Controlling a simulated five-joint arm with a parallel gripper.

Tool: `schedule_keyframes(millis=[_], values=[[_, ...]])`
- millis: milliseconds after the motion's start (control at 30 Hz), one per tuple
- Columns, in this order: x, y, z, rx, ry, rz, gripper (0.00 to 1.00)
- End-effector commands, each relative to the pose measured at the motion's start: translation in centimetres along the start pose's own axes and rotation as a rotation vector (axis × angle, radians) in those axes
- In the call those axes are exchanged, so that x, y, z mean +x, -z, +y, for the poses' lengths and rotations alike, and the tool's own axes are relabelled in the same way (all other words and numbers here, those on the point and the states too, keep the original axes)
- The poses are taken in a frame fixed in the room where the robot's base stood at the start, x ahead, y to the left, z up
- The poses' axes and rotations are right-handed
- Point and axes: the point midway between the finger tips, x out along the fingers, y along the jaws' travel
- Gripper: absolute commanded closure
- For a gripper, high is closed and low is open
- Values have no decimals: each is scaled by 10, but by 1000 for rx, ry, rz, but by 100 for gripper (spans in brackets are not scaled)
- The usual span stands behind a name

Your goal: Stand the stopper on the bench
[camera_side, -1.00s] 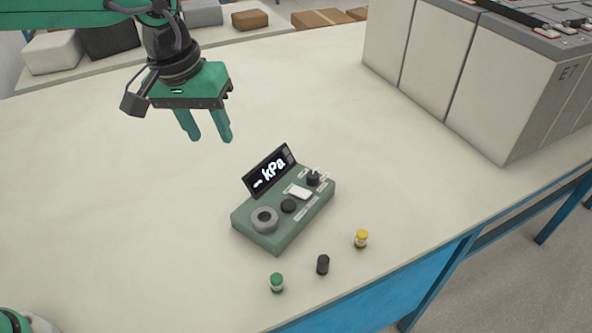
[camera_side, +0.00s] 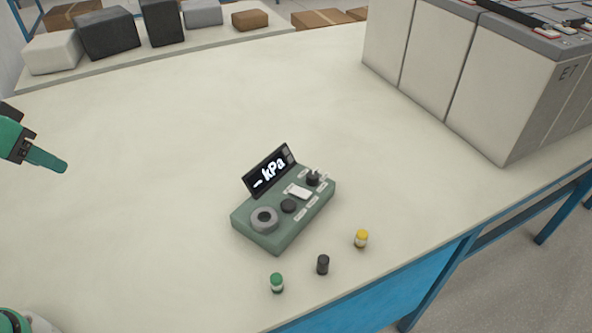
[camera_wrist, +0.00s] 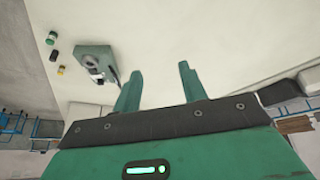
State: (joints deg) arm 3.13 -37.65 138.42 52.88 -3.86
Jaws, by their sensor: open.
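My gripper (camera_side: 45,160) is at the left edge of the side view, above the bench (camera_side: 130,210) and well apart from the green device. In the wrist view my gripper (camera_wrist: 160,69) is open, with nothing between its two green fingers. A black cylinder (camera_side: 323,265) stands upright on the bench near its front edge; it also shows in the wrist view (camera_wrist: 54,55). A black knob-like piece (camera_side: 314,179) sits at the device's far right corner, and a round black piece (camera_side: 288,206) sits at its middle. I cannot tell which of these is the stopper.
The green device (camera_side: 285,238) has a tilted kPa display (camera_side: 270,172) and a grey ring (camera_side: 264,219). A green-capped vial (camera_side: 277,283) and a yellow-capped vial (camera_side: 361,239) flank the black cylinder. Tall battery blocks (camera_side: 490,105) stand at right. The left bench is clear.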

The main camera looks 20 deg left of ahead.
Motion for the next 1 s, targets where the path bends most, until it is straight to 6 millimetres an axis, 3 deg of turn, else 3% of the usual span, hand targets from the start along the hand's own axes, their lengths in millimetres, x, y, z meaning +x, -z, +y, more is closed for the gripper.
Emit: schedule_keyframes(millis=[267,1000], values=[[2,-23,-14,18,24,33,58],[2,-23,-14,20,24,33,58]])
